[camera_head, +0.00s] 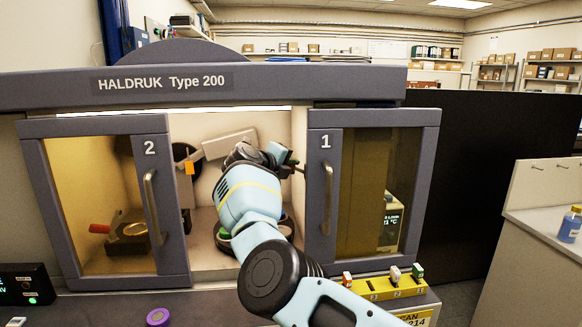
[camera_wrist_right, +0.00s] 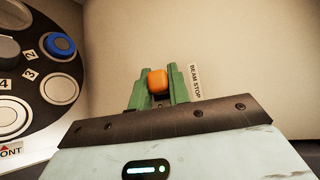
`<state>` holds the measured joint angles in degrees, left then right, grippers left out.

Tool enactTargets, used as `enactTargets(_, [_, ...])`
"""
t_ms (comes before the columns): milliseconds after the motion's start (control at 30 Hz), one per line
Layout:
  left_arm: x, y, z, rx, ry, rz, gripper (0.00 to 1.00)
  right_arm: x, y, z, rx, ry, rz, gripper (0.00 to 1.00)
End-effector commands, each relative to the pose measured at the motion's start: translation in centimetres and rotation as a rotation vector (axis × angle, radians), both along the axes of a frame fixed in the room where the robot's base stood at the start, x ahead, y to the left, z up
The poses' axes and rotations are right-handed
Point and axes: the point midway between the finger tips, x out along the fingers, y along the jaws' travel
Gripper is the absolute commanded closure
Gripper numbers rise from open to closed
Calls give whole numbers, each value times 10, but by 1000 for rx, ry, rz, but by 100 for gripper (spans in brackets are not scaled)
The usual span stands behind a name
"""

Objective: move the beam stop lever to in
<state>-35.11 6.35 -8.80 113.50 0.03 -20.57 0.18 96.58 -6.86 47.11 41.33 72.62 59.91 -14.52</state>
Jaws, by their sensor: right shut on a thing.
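The beam stop lever's orange knob (camera_wrist_right: 157,81) sits between the green fingers of my right gripper (camera_wrist_right: 155,88) in the right wrist view. The fingers are shut on it. A "BEAM STOP" label (camera_wrist_right: 195,81) is on the pale wall just right of the fingers. No in or out marks are readable. In the head view my right gripper (camera_head: 281,156) is inside the cabinet's middle opening, near the inner edge of door 1; the knob is hidden there by the gripper and wrist. My left gripper is not in view.
Door 2 (camera_head: 171,200) and door 1 (camera_head: 318,215) stand either side of the opening, both with upright handles. A dark round carousel (camera_wrist_right: 72,28) with numbered positions lies left of the gripper. A yellow rack (camera_head: 388,292) stands in front of door 1.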

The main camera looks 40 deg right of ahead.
Motion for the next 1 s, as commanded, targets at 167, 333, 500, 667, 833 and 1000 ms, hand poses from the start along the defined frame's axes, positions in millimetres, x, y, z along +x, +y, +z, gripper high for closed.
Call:
enactTargets(167, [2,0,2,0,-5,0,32,0,-1,2,10,-10,1,100])
enactTargets(333, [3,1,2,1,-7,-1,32,0,-1,2,12,-12,1,100])
enactTargets(500, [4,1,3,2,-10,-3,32,0,-1,2,12,-12,1,78])
enactTargets(667, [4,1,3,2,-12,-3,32,0,-1,1,11,-11,1,60])
enactTargets(833, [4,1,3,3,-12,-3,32,0,0,1,11,-9,1,60])
enactTargets(1000, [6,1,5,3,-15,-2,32,-1,5,3,11,-8,1,60])
